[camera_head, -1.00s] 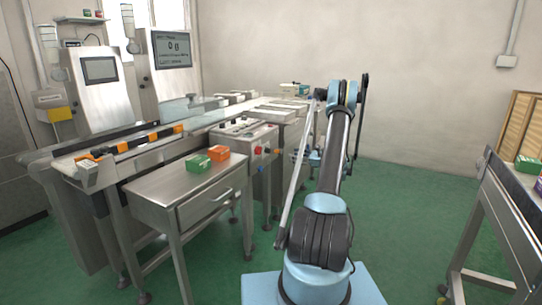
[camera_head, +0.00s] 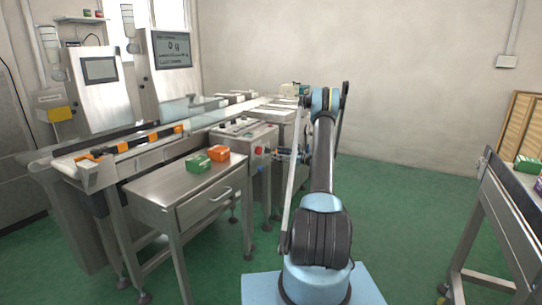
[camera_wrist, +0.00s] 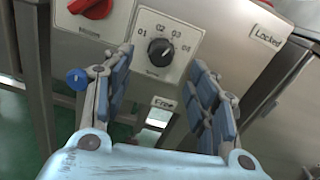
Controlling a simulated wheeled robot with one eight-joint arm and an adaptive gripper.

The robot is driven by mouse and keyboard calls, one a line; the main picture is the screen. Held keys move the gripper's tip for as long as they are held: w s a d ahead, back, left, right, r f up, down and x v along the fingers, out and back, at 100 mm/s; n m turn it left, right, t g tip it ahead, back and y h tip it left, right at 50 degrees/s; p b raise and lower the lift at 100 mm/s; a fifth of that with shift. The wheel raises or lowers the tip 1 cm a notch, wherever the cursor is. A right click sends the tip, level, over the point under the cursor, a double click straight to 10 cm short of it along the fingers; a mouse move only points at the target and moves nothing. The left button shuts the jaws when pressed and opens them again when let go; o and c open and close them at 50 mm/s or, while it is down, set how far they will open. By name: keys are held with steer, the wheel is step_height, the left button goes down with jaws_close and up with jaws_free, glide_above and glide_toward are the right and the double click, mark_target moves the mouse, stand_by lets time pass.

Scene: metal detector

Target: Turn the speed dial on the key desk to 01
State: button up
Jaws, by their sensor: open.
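The key desk (camera_head: 236,137) is a grey metal cabinet behind the small table in the head view. Its speed dial (camera_wrist: 159,51) is a round black knob on a white plate in the wrist view, marked 01, 02, 03 and 04 from left to right around its top. The knob's mark seems to point up and right, but it is too small to read surely. My gripper (camera_wrist: 163,67) is open, with one blue-padded finger on each side of the dial in the picture and nothing between them. In the head view my gripper (camera_head: 281,153) is at the desk's right-hand face.
A red knob (camera_wrist: 92,8) sits left of the dial. Labels reading "Locked" (camera_wrist: 266,38) and "Free" (camera_wrist: 163,103) are nearby.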

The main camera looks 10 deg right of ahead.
mark_target(270, 152)
steer(key=shift+x, duration=2.7)
steer(key=c, duration=1.1)
steer(key=shift+o, duration=0.2)
steer(key=shift+d, duration=0.15)
